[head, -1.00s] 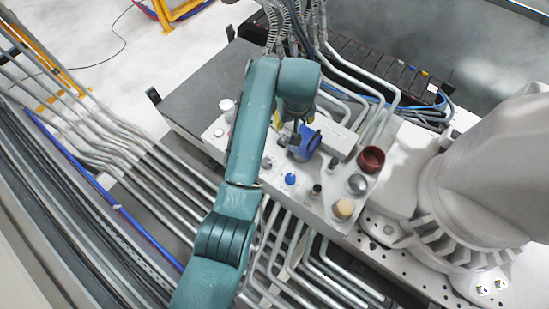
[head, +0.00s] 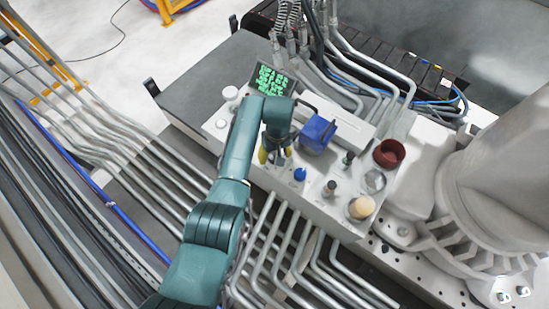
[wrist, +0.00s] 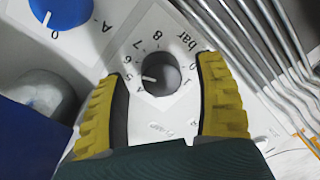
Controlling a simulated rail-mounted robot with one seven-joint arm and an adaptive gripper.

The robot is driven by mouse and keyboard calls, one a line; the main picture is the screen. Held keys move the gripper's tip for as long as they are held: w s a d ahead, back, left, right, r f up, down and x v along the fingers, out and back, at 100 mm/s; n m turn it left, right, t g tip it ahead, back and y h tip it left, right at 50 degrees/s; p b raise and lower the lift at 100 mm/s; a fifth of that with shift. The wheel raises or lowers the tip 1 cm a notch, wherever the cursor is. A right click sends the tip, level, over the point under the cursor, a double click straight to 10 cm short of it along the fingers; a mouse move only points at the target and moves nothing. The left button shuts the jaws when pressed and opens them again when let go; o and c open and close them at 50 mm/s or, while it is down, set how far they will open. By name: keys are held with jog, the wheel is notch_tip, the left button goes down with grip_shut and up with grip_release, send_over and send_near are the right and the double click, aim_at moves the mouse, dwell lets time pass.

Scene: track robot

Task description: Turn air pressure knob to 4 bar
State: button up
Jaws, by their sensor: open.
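The air pressure knob (wrist: 162,75) is a grey, dark-sided round knob on a white dial plate marked "bar" in the wrist view. Its white pointer line faces left, near the 5 and towards the 4. The printed numbers appear upside down. My gripper (wrist: 162,68) is open, with one yellow finger left of the knob and the other right of it, apart from its sides. In the head view my gripper (head: 275,154) is over the panel, between the white knob and the blue knob, and hides most of the pressure knob.
A blue knob (head: 300,174) stands close to the right, and a blue box (head: 317,134) behind it. A green-lit display (head: 271,83) is at the back. A red cup (head: 389,153) and a tan knob (head: 361,207) are further right. Pipes (head: 285,240) run along the front.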

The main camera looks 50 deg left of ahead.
jog(key=shift+f, duration=0.75)
jog(key=c, duration=1.2)
jog(key=shift+n, duration=0.4)
jog(key=n+b, duration=0.1)
jog(key=n, duration=0.5)
jog(key=shift+f, duration=0.15)
jog(key=n, duration=0.6)
jog(key=shift+w+h, duration=0.1)
jog(key=shift+h, duration=0.2)
jog(key=shift+n, duration=0.3)
